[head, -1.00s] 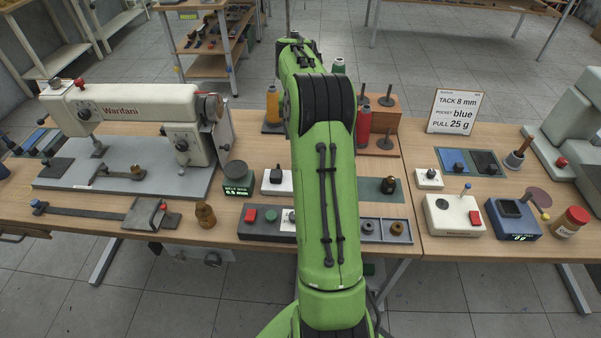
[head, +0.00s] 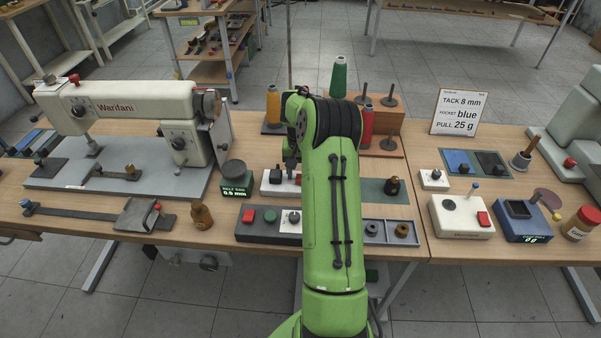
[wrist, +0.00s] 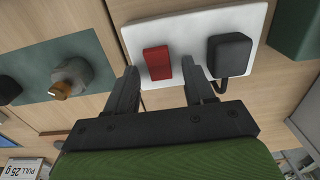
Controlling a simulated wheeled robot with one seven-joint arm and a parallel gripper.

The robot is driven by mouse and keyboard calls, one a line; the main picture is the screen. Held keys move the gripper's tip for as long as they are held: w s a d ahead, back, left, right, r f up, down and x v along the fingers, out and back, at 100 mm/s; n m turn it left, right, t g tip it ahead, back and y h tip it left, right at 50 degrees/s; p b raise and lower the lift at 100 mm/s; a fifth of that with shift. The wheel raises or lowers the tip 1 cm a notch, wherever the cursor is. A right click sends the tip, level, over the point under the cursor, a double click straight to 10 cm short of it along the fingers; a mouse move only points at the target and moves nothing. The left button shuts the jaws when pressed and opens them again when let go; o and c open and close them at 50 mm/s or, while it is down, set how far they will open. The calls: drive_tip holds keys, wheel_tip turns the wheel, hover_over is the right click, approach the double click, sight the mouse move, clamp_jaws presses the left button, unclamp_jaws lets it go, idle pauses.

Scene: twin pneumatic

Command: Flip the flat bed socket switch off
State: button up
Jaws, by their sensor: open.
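The flat bed socket is a white block (head: 270,189) on the table, right of the sewing machine. It also fills the upper middle of the wrist view (wrist: 190,25). It carries a red rocker switch (wrist: 157,63) and, beside it, a black plug (wrist: 230,56) with a cord. My gripper (wrist: 163,80) is open and empty, pointing at the socket, with the red switch between the lines of its two fingers. One finger is in line with the gap between switch and plug. In the head view my gripper (head: 291,168) is over the socket and partly hides it.
A green-display box (head: 237,187) stands just left of the socket. A grey button panel (head: 258,226) lies in front. Thread spools (head: 273,103) stand behind. A green mat (head: 373,190) with a brass-tipped knob (wrist: 70,82) lies to the right.

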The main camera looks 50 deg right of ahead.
clamp_jaws()
drive_tip(key=b, duration=0.2)
drive_tip(key=t+h+b, duration=0.1)
drive_tip(key=b, duration=0.1)
drive_tip(key=shift+s+a+f+b, duration=0.15)
drive_tip(key=shift+f+b, duration=0.15)
drive_tip(key=h+b, duration=0.1)
drive_tip(key=b, duration=0.2)
drive_tip(key=shift+s+a+t, duration=0.1)
drive_tip(key=shift+a+t, duration=0.1)
drive_tip(key=shift+t, duration=0.2)
drive_tip(key=shift+s+a+r+t+h+b, duration=0.15)
drive_tip(key=shift+r+t+h+b, duration=0.2)
drive_tip(key=shift+h+b, duration=0.45)
unclamp_jaws()
